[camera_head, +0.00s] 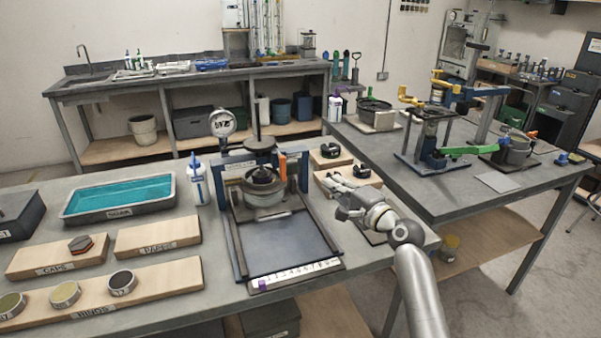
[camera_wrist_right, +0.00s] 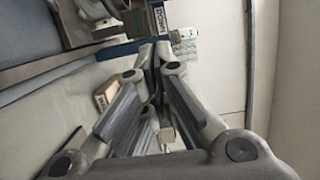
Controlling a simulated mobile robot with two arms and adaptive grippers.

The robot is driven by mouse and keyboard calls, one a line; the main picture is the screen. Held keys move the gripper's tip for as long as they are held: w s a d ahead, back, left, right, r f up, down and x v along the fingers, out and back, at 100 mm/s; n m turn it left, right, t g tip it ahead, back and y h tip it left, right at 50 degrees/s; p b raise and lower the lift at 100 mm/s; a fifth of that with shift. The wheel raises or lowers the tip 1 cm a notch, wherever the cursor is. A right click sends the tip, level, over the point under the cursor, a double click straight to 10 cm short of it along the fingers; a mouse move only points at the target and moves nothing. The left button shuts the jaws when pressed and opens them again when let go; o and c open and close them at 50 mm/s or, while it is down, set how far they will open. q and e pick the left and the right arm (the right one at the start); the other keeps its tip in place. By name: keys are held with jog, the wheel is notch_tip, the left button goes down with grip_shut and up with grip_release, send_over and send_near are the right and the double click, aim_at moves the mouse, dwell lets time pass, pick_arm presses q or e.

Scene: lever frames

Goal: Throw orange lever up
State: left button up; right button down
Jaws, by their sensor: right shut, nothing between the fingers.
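The orange lever (camera_head: 283,166) stands roughly upright at the right side of a blue-framed press (camera_head: 236,235) on the near bench. My right gripper (camera_head: 330,181) is shut and empty, to the right of the lever and a little lower in the picture, apart from it. In the right wrist view my closed fingers (camera_wrist_right: 150,62) point at a blue bar with a label reading DOWN (camera_wrist_right: 156,16). I cannot make out the orange lever in that view. My left gripper is not in view.
A round gauge (camera_head: 222,122) and a white bottle (camera_head: 197,182) stand left of the press. Wooden blocks (camera_head: 330,158) sit to its right, close to my gripper. A teal-filled tray (camera_head: 118,198) lies farther left. Another bench (camera_head: 440,180) with colored levers stands at right.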

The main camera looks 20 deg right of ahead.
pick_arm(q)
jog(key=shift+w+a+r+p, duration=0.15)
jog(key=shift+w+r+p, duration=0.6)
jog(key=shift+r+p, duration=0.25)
pick_arm(e)
jog(key=w+a, duration=0.6)
jog(key=w, duration=0.2)
jog(key=shift+w+a, duration=0.15)
jog(key=shift+a, duration=0.05)
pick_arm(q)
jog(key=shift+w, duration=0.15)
